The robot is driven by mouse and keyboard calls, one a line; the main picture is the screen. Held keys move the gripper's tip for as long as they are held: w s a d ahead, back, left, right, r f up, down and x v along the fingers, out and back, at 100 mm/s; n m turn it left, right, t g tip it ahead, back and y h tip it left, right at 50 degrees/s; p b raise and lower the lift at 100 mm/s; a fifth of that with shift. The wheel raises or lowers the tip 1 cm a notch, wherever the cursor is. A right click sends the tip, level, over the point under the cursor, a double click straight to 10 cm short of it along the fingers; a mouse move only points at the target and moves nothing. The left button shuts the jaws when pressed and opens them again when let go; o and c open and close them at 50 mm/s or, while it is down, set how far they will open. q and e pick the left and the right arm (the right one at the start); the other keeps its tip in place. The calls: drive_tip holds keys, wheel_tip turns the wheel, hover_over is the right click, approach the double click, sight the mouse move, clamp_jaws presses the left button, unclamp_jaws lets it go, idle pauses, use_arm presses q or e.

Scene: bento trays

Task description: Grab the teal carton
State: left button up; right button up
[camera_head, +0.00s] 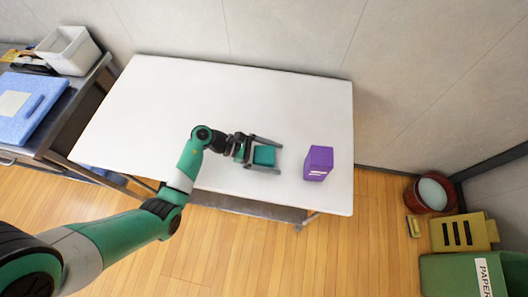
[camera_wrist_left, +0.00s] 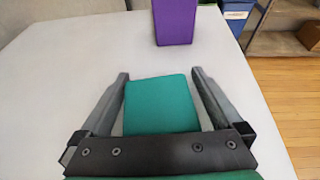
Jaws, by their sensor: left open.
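The teal carton (camera_head: 264,156) stands on the white table, near its front edge. My left gripper (camera_head: 279,156) is open, with one finger on each side of the carton. In the left wrist view the carton (camera_wrist_left: 160,105) sits between the two fingers (camera_wrist_left: 160,75), with narrow gaps showing on both sides. The carton's lower part is hidden behind the gripper's dark base. My right gripper is in neither view.
A purple carton (camera_head: 318,163) stands to the right of the teal one, a short way past my fingertips. The white table (camera_head: 220,85) is otherwise clear. A side bench with a blue board (camera_head: 38,98) and a white bin (camera_head: 70,52) is at the left.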

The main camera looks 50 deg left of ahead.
sight(273, 155)
use_arm(q)
drive_tip(key=c, duration=1.2)
drive_tip(key=shift+r, duration=0.15)
drive_tip(key=shift+r, duration=0.3)
wheel_tip(273, 155, up, 3)
drive_tip(key=shift+f+p, duration=0.2)
drive_tip(key=shift+p, duration=0.7)
drive_tip(key=s+d+r+p, duration=0.2)
drive_tip(key=d+r, duration=0.1)
drive_tip(key=d, duration=0.1)
drive_tip(key=s+d+r+p, duration=0.1)
drive_tip(key=s+d+r, duration=0.2)
drive_tip(key=d, duration=0.1)
drive_tip(key=s+d+r+p, duration=0.2)
drive_tip(key=d+r, duration=0.1)
drive_tip(key=d, duration=0.1)
drive_tip(key=shift+s+r+p, duration=0.3)
